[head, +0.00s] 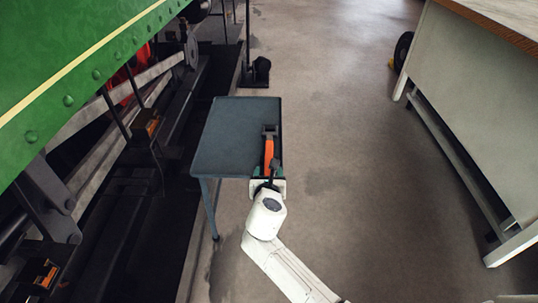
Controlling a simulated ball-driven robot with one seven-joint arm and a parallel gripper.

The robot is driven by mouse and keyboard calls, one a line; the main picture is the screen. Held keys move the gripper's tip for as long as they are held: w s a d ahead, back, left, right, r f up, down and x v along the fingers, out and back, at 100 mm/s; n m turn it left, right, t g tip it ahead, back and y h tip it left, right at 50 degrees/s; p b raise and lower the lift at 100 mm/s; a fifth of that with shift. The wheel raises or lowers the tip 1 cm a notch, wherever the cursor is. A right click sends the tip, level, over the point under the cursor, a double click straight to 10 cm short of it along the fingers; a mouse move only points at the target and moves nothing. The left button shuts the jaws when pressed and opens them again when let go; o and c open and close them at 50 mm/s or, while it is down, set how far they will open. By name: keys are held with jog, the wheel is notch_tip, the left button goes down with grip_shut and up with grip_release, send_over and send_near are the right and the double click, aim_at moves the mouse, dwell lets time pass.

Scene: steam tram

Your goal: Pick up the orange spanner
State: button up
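The orange spanner (268,150) lies near the right edge of a small dark grey table (227,135). Its orange part points away from me, and a dark piece shows at its far end. My gripper (268,170) is at the table's near right corner, over the near end of the spanner. Its fingers look apart, with one on each side of the spanner's line. The gripper hides the spanner's near end, and I cannot tell whether the fingers touch it.
A green steam tram (75,65) with rods and dark running gear stands along the left, over a dark pit (125,235). A pale workbench (480,100) stands at the right. A dark post base (257,72) is beyond the table. Open floor (345,150) lies between table and bench.

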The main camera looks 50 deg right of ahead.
grip_shut()
dwell(0.3)
jog(key=shift+r, duration=0.15)
